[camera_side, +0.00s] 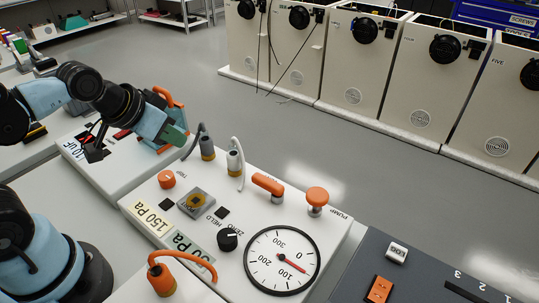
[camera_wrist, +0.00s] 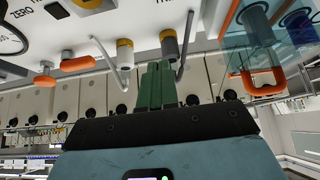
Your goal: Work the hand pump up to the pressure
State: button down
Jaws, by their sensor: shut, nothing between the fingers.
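The pump panel (camera_side: 225,275) is a white box with an orange round pump knob (camera_side: 317,196) beside the PUMP lettering. The knob also shows at the left of the wrist view (camera_wrist: 43,81). A white dial gauge (camera_side: 270,272) has a red needle pointing to the lower right; its exact reading is too small to tell. Cards reading 150 Pa (camera_side: 150,219) and another Pa value, partly unclear, lie at the panel's left. My gripper (camera_side: 180,138), with green fingers, is shut and empty above the panel's far left, well apart from the knob. Its fingers fill the middle of the wrist view (camera_wrist: 158,86).
An orange lever (camera_side: 268,185) and two upright fittings with hoses (camera_side: 235,160) stand between my gripper and the knob. An orange loop handle (camera_side: 168,97) is close by my gripper. A black dial (camera_side: 228,239) and a front orange hose (camera_side: 183,262) are nearer. Cabinets stand behind.

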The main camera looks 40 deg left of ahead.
jog(key=shift+w, duration=0.1)
dwell(0.3)
notch_tip(320, 180, up, 6)
jog(key=r+m+t+h, duration=0.1)
jog(key=m+h, duration=0.3)
jog(key=m, duration=1)
send_over(314, 197)
jog(key=shift+f, duration=0.25)
jog(key=shift+f, duration=4.45)
jog(key=shift+f, duration=0.15)
jog(key=shift+f, duration=0.25)
